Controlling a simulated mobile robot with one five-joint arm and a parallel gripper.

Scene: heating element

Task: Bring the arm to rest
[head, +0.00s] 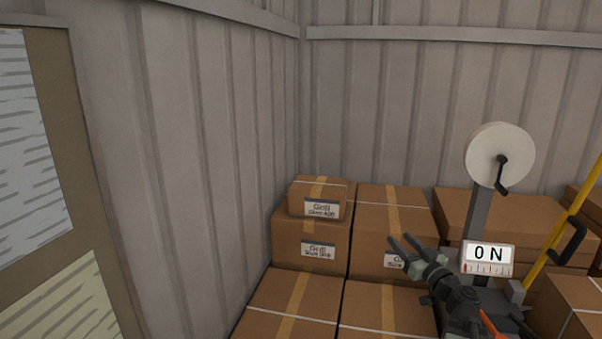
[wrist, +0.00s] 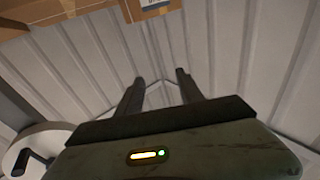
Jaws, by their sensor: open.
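My gripper (head: 402,244) is at the lower right of the head view, in front of the stacked boxes. Its two dark fingers are apart, with nothing between them. In the wrist view my gripper (wrist: 160,82) also shows its fingers spread and empty, with the grey ribbed wall behind them. A small panel reading "0 N" (head: 487,253) shows beside the arm in the head view.
Cardboard boxes (head: 392,218) are stacked against the back wall, several with labels. A white disc with a black crank (head: 493,160) stands above the arm at right. A yellow pole (head: 562,225) leans at far right. A framed panel (head: 80,215) is on the left wall.

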